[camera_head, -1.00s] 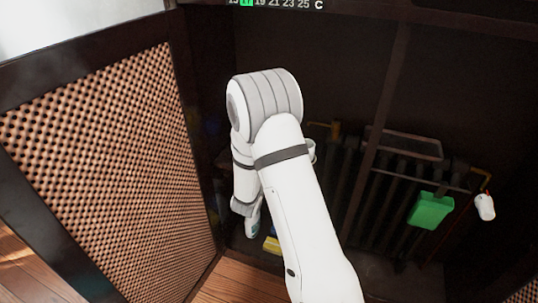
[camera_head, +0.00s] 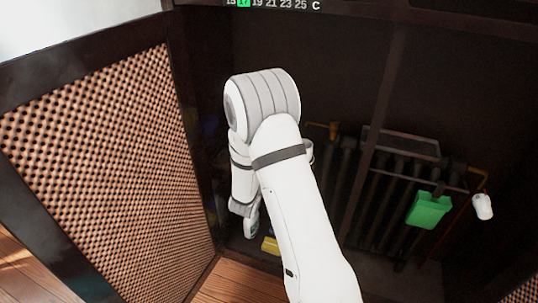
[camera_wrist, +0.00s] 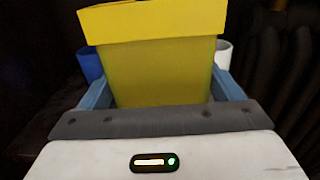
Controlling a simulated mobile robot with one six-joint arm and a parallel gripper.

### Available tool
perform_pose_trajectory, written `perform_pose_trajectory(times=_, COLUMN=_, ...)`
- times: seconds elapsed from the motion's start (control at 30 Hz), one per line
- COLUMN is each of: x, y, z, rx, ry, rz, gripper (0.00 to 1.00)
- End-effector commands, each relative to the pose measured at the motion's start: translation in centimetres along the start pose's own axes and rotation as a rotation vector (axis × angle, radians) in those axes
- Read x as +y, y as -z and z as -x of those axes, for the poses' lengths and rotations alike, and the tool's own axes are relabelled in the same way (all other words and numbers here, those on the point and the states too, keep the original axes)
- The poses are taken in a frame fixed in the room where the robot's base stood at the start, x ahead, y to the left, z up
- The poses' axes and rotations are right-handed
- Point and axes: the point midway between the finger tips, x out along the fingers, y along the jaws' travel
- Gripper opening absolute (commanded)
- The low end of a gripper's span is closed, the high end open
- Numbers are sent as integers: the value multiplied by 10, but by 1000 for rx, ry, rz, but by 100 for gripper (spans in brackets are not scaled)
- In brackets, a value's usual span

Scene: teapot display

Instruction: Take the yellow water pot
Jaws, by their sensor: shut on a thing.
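The yellow water pot (camera_wrist: 160,70) is a square, tapered pot with a thick rim. It fills the middle of the wrist view, between the two blue fingers of my gripper (camera_wrist: 162,92). My gripper is shut on the pot, one finger on each side. In the head view only a small yellow piece of the pot (camera_head: 270,245) shows, low beside my white arm. My arm hides most of the pot and the gripper there.
In the wrist view a blue pot (camera_wrist: 90,64) stands left behind the yellow one and a white pot (camera_wrist: 223,54) right behind. In the head view a dark radiator (camera_head: 385,190) with a green container (camera_head: 429,209) is at right. A lattice door (camera_head: 105,165) stands at left.

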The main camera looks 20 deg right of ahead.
Motion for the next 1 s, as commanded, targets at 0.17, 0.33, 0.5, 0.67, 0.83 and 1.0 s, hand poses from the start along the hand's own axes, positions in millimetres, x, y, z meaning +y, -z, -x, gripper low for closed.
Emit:
perform_pose_trajectory(times=0.17, x=0, y=-11, z=0, rx=-2, ry=0, rz=-1, gripper=68)
perform_pose_trajectory(times=0.33, x=0, y=-19, z=0, rx=-2, ry=0, rz=-1, gripper=68)
perform_pose_trajectory(times=0.5, x=0, y=-28, z=0, rx=-2, ry=0, rz=-1, gripper=68)
perform_pose_trajectory(times=0.67, x=0, y=-30, z=0, rx=-1, ry=0, rz=0, gripper=68)
perform_pose_trajectory(times=0.83, x=0, y=-29, z=0, rx=-2, ry=1, rz=0, gripper=68)
perform_pose_trajectory(times=1.0, x=0, y=-29, z=5, rx=-2, ry=0, rz=0, gripper=68)
